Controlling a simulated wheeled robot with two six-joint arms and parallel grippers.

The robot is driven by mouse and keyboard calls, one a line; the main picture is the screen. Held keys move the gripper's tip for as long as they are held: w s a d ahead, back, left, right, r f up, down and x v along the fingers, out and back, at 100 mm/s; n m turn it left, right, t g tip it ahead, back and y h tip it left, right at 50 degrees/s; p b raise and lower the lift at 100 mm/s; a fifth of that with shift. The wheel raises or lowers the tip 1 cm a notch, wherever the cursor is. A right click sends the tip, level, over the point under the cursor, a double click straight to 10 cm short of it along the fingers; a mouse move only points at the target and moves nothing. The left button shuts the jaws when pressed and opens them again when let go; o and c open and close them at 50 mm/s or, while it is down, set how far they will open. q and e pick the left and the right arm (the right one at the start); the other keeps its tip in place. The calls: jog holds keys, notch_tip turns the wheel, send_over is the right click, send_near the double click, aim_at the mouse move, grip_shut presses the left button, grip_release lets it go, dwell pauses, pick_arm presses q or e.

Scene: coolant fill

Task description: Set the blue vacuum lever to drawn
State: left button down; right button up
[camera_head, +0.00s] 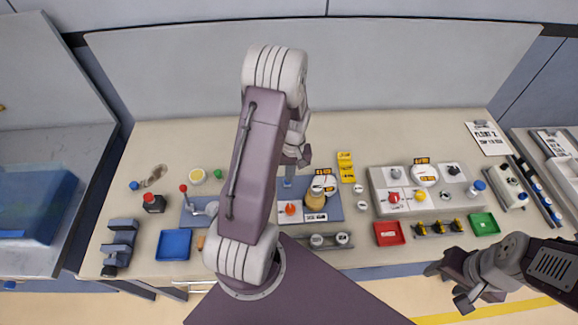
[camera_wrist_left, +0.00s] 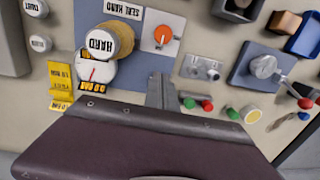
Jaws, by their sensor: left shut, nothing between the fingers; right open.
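A small blue piece (camera_head: 287,183), possibly the vacuum lever, shows at the back left of the blue-grey panel (camera_head: 335,214), partly hidden by my left arm. Its setting cannot be read. My left gripper (camera_head: 303,158) is shut and empty above the back of this panel. In the left wrist view its fingers (camera_wrist_left: 162,92) cover part of the panel, and I cannot make out the blue lever there. An orange knob (camera_head: 290,209), a brass cylinder (camera_head: 315,200) and a white gauge (camera_head: 327,181) sit on the panel. My right gripper (camera_head: 462,292) is open and empty off the bench front.
A red-knobbed lever (camera_head: 183,188) stands left of my arm. A blue tray (camera_head: 174,245), red tray (camera_head: 389,233) and green tray (camera_head: 484,223) lie along the front. A second panel (camera_head: 378,180) with a gauge stands right. The back strip of the bench is mostly clear.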

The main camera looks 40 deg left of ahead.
pick_arm(q)
jog(key=shift+w+a+f, duration=0.45)
jog(key=shift+w+a, duration=0.25)
jog(key=shift+w, duration=0.05)
jog(key=shift+w+r, duration=0.1)
jog(key=shift+r, duration=0.2)
notch_tip(320, 180, up, 13)
jog(key=d+p, duration=0.1)
jog(key=shift+w+d, duration=0.2)
jog(key=shift+w, duration=0.05)
pick_arm(e)
jog(key=shift+w+a+r, duration=0.25)
jog(key=shift+w+r, duration=0.05)
jog(key=shift+w, duration=0.2)
jog(key=shift+w+a+r, duration=0.25)
jog(key=shift+w, duration=0.25)
